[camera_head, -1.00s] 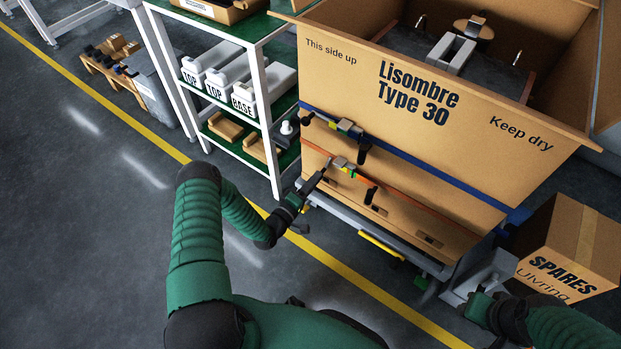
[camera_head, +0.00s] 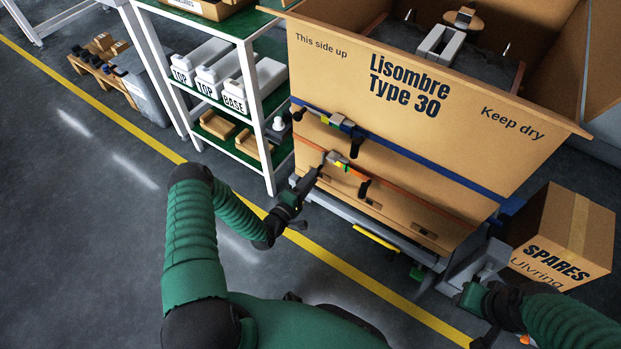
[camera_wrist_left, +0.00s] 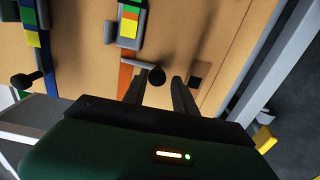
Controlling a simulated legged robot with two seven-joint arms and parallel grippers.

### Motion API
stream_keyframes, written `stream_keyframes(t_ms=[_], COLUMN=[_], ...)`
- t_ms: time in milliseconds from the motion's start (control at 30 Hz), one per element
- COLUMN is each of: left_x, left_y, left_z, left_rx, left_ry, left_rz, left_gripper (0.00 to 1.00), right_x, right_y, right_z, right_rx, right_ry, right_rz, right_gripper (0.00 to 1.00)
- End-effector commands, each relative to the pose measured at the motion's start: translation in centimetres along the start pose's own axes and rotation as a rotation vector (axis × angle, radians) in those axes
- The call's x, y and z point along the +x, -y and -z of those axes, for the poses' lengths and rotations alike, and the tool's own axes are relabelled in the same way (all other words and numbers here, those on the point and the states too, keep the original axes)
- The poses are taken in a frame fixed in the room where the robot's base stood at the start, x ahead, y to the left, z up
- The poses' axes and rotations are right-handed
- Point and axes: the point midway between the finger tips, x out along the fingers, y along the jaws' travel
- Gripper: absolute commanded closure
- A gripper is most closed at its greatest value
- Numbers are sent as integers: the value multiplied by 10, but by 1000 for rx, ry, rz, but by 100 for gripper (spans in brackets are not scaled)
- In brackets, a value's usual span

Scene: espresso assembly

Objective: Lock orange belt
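The orange belt (camera_head: 408,200) runs across the lower front of the large cardboard box (camera_head: 350,75). Its buckle (camera_head: 338,160), grey with green and yellow patches, sits toward the belt's left part. In the left wrist view the buckle (camera_wrist_left: 131,22) has a lever ending in a dark round knob (camera_wrist_left: 157,76), with orange strap (camera_wrist_left: 125,80) beside it. My left gripper (camera_head: 317,170) is just below the buckle. In the left wrist view its fingers (camera_wrist_left: 157,88) are apart, with the knob in line with the gap; I cannot tell contact. My right gripper (camera_head: 482,338) is low at the right, partly cut off.
A blue belt (camera_head: 430,165) with its own buckle (camera_head: 342,122) runs above the orange one. A shelf rack (camera_head: 262,130) stands left of the box. A spares carton (camera_head: 562,235) stands at the right. Open floor with a yellow line lies left.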

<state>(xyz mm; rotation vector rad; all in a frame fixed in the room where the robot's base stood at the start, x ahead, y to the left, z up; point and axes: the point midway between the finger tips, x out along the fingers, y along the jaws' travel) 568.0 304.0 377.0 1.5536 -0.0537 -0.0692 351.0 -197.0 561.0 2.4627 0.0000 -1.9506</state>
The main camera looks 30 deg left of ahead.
Motion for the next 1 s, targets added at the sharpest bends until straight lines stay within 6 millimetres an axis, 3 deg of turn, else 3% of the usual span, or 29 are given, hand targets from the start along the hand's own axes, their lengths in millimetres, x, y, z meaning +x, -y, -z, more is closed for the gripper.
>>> stream_keyframes(t_ms=[100,467,633,1000], left_x=[0,-4,-36,-141], left_y=[0,-3,-6,-3], left_z=[0,0,0,0], left_rx=[0,1,-1,-2], left_ry=[0,0,-2,-2], left_rz=[-1,-6,-3,-2], left_gripper=[54,54,54,54], right_x=[0,-3,-18,-48], right_y=[0,0,0,0], right_z=[0,1,4,11], right_rx=[0,0,0,0], right_ry=[0,0,0,0], right_rz=[0,0,0,0], right_gripper=[59,59,59,59])
